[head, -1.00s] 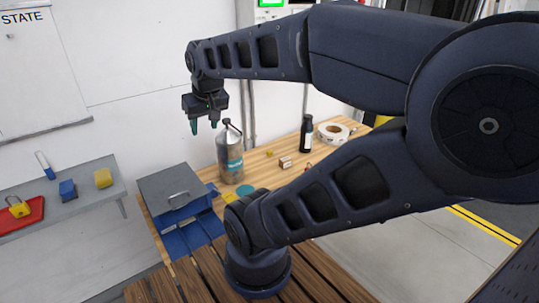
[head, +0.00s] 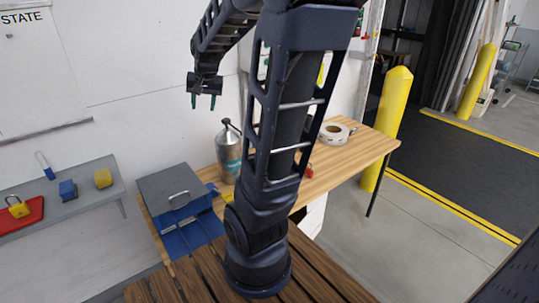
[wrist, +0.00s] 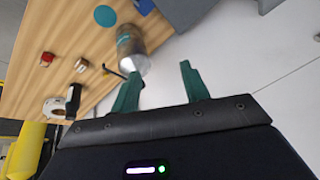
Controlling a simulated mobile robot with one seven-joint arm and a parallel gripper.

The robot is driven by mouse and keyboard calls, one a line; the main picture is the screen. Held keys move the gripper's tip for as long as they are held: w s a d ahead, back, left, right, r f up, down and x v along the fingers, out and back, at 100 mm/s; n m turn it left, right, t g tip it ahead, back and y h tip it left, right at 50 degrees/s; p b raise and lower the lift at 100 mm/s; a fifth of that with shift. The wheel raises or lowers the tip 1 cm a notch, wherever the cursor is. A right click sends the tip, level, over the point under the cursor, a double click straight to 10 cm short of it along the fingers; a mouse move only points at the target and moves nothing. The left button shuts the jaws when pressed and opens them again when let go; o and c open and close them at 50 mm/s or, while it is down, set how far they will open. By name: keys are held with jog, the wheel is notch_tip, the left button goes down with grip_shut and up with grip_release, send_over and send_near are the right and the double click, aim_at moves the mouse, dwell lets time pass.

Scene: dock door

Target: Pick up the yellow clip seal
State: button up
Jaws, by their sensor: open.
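My gripper (head: 203,101) is open and empty, high in front of the white wall, up and left of the silver canister. Its two green fingers (wrist: 160,75) are spread in the wrist view, with the canister (wrist: 132,52) just beyond the left one. A small yellowish thing (wrist: 105,68) lies by the canister's dark spout in the wrist view; it may be the yellow clip seal, but is too small to tell. In the head view my arm covers that part of the wooden table. A flat yellow patch (head: 228,196) shows beside my arm there.
The wooden table (head: 350,160) also holds a tape roll (head: 335,133), a black bottle (wrist: 73,98), a small brown box (wrist: 81,65) and a red item (wrist: 47,58). A grey-lidded blue box (head: 170,188) stands left. A shelf (head: 85,190) holds a yellow padlock (head: 18,208).

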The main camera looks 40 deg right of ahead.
jog(key=w+d+f+m+h, duration=0.1)
jog(key=w+d+f+m, duration=0.3)
jog(key=w+d+f, duration=0.35)
jog(key=w+d+f+m+h, duration=0.1)
jog(key=w+d+f+m, duration=0.3)
jog(key=w+d, duration=0.55)
jog(key=w+d+f+m+g+h, duration=0.1)
jog(key=d+f, duration=0.7)
jog(key=f, duration=0.3)
jog(key=d+f+m+g+h, duration=0.1)
jog(key=d+f+g, duration=0.1)
jog(key=d+f, duration=0.7)
jog(key=w+d+f+m+g, duration=0.1)
jog(key=d+f+m, duration=0.1)
jog(key=d+f, duration=0.6)
jog(key=shift+w+d+f+h, duration=0.15)
jog(key=shift+f+h, duration=0.05)
jog(key=shift+f, duration=1.35)
jog(key=shift+w+d+f+h, duration=0.1)
jog(key=shift+w+f+h, duration=0.1)
jog(key=shift+f, duration=1.3)
grip_shut()
